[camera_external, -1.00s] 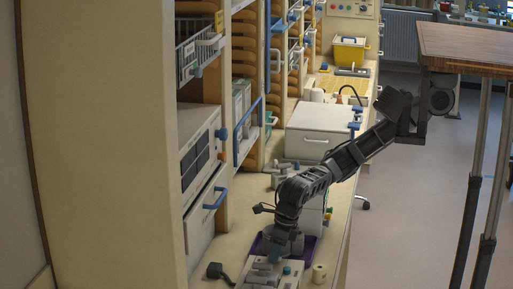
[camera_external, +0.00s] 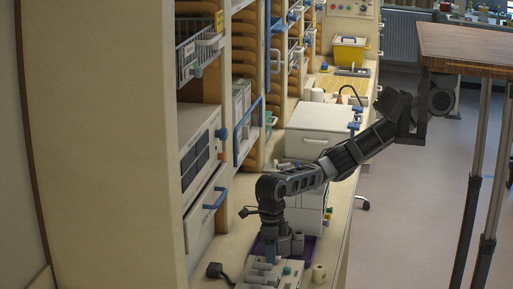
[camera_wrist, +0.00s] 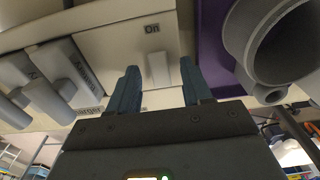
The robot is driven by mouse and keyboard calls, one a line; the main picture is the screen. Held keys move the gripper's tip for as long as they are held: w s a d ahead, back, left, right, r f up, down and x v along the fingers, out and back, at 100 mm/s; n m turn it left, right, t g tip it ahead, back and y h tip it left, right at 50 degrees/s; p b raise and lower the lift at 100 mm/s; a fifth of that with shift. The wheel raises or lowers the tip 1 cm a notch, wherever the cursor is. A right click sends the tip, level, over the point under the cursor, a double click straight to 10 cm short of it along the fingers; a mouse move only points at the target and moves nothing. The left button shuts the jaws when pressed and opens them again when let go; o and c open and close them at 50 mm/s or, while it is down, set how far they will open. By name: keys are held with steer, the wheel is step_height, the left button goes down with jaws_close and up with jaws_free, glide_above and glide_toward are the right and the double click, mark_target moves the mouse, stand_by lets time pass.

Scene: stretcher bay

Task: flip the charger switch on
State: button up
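The charger panel (camera_wrist: 105,45) is a pale box face with an "On" label near the top of the wrist view. A small pale switch (camera_wrist: 158,70) sits just below that label. My gripper (camera_wrist: 159,65) is open, with one blue-grey finger on each side of the switch in the picture; contact cannot be told. A second small label shows below the switch, and a partly hidden one ends in "arger". In the external view my gripper (camera_external: 271,256) points down over the pale box (camera_external: 258,279) at the counter's front end.
A large grey hollow cylinder (camera_wrist: 285,40) stands close at right, over a purple tray (camera_wrist: 213,45).

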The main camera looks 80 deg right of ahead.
step_height(320, 180, up, 8)
steer(key=b, duration=0.1)
steer(key=shift+w+b, duration=0.15)
steer(key=shift+b, duration=0.15)
steer(key=shift+f, duration=0.1)
stand_by(0.5)
